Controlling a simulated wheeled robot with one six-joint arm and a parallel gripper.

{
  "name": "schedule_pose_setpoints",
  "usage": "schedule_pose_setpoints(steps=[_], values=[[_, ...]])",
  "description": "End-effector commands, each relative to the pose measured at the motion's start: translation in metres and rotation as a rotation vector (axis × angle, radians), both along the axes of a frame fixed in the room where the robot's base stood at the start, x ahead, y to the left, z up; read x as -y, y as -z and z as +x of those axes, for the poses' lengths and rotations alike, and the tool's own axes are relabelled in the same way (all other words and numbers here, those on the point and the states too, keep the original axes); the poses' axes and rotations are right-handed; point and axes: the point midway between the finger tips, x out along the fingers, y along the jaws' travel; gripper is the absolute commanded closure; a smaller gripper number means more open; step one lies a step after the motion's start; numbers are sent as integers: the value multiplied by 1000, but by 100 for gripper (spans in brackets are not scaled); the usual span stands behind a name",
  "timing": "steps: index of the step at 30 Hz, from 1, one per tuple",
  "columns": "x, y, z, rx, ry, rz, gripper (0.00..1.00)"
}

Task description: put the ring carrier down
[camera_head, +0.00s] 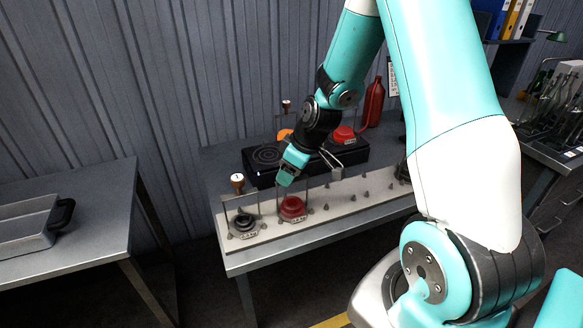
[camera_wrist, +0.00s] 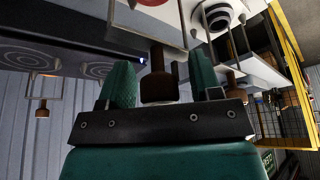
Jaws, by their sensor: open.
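A ring carrier with a red ring (camera_head: 292,208) stands on the pale peg board on the table, near the board's left end. Its brown knob (camera_wrist: 157,85) and wire frame show in the wrist view. My gripper (camera_head: 286,179) is directly above the red ring, pointing down. In the wrist view my gripper (camera_wrist: 160,85) is open, with one teal finger on each side of the knob. I see no clear grip on the knob. The head view hides the knob behind my gripper.
A carrier with a dark ring (camera_head: 244,223) stands just left on the peg board (camera_head: 330,205). Bare pegs continue right. A metal tray (camera_head: 25,228) sits on the left table.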

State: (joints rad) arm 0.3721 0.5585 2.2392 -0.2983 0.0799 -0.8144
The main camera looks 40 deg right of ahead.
Motion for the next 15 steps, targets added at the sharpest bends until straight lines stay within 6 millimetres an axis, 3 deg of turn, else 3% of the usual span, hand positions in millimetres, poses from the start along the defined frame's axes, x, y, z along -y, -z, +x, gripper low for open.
schedule_pose_setpoints(steps=[5,15], values=[[3,-13,-3,3,2,-1,42],[16,-80,-27,6,3,-3,42]])
